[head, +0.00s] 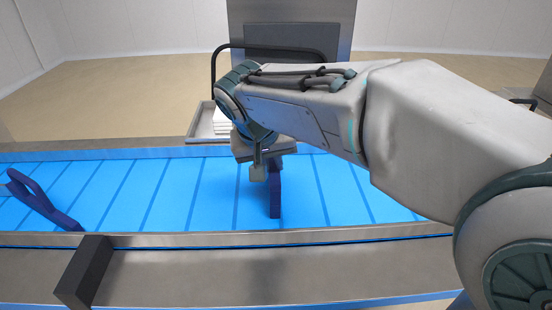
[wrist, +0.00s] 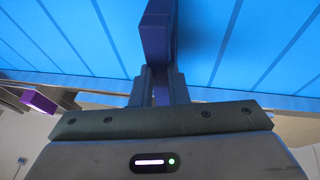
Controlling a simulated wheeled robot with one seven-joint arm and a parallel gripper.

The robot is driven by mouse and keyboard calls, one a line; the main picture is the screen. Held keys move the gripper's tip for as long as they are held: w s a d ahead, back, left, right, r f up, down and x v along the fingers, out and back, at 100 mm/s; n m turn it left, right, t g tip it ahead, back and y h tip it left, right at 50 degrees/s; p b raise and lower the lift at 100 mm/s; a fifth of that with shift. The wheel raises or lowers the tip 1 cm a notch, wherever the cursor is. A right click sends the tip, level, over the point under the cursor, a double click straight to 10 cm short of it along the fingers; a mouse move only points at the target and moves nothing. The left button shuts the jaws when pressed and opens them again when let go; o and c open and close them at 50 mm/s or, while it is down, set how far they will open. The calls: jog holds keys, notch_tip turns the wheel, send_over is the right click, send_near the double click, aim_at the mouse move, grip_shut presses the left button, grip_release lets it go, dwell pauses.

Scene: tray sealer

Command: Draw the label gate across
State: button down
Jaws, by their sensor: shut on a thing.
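A dark purple-blue upright piece (head: 275,197), which I take to be the label gate, stands over the bright blue belt near the middle of the head view. My gripper (head: 266,172) is at its upper end, shut on it. In the wrist view the two fingers (wrist: 160,84) close on either side of the purple piece (wrist: 155,35), which extends past them over the belt. My wrist hides part of its upper end in the head view.
The blue slatted belt (head: 165,190) runs across the view between metal rails. A black block (head: 83,272) sits on the front rail. A metal tray (head: 205,123) with white items is behind.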

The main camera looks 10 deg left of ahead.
jog(key=c, duration=1.4)
grip_release()
jog(key=p+v, duration=0.1)
jog(key=v, duration=1.3)
